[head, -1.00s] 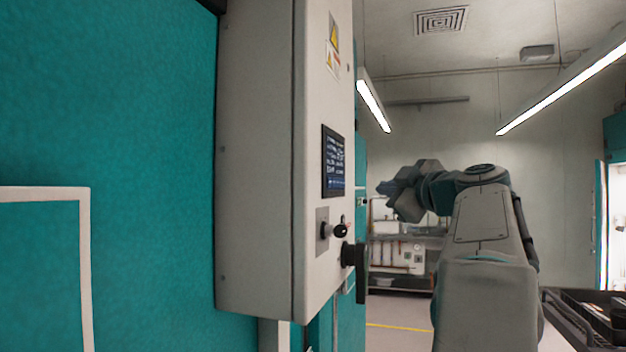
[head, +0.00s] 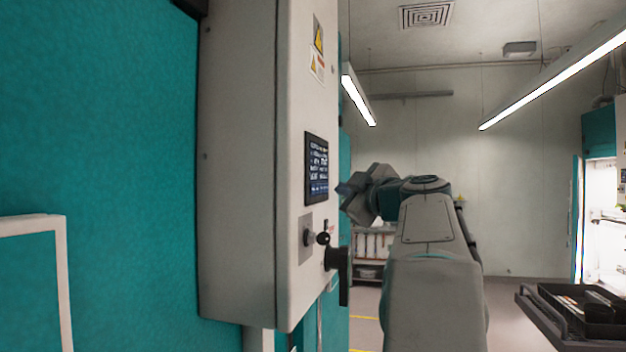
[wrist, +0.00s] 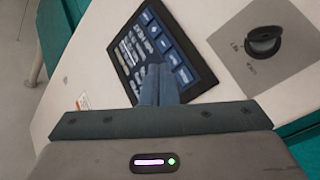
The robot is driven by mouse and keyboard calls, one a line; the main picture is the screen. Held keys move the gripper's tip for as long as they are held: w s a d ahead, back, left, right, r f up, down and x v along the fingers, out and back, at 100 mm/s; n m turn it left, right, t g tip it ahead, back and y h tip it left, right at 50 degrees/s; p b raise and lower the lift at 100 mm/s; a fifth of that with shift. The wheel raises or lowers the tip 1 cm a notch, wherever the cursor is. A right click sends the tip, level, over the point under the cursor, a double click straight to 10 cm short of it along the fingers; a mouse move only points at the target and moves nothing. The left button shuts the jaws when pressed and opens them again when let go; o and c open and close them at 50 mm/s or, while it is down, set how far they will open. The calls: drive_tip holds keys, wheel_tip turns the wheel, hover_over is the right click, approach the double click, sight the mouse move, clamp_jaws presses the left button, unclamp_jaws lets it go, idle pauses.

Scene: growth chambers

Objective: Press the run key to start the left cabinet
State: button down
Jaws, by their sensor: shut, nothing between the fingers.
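A pale control box (head: 237,170) is mounted on the teal cabinet at the left of the head view. Its front face carries a dark touch screen (head: 317,168) with lit lines and blue keys; their labels are too small to read. In the wrist view the screen (wrist: 183,50) lies tilted, with a column of blue keys along its upper right side. My gripper (head: 346,188) is shut and empty, its tips just right of the screen in the head view. In the wrist view the fingertips (wrist: 158,72) overlap the screen's lower part; I cannot tell whether they touch it.
Below the screen are a rotary switch (wrist: 264,41) on a grey plate and a black handle (head: 341,270) that sticks out from the box. A dark tray (head: 580,312) with items stands at the lower right. Open floor lies beyond my arm.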

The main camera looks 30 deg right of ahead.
sight(315, 188)
drive_tip(key=shift+w+a+b, duration=0.75)
drive_tip(key=shift+w+a, duration=0.2)
drive_tip(key=shift+w, duration=0.2)
idle(0.7)
idle(0.6)
drive_tip(key=shift+w+a+b, duration=0.3)
drive_tip(key=shift+b, duration=0.2)
drive_tip(key=shift+w+a, duration=0.2)
drive_tip(key=shift+w, duration=0.05)
idle(0.5)
drive_tip(key=shift+b, duration=0.35)
drive_tip(key=shift+s+d+f+b, duration=0.1)
drive_tip(key=shift+s+d+b, duration=0.2)
drive_tip(key=shift+b, duration=0.1)
drive_tip(key=shift+s+d, duration=0.15)
drive_tip(key=shift+s, duration=0.1)
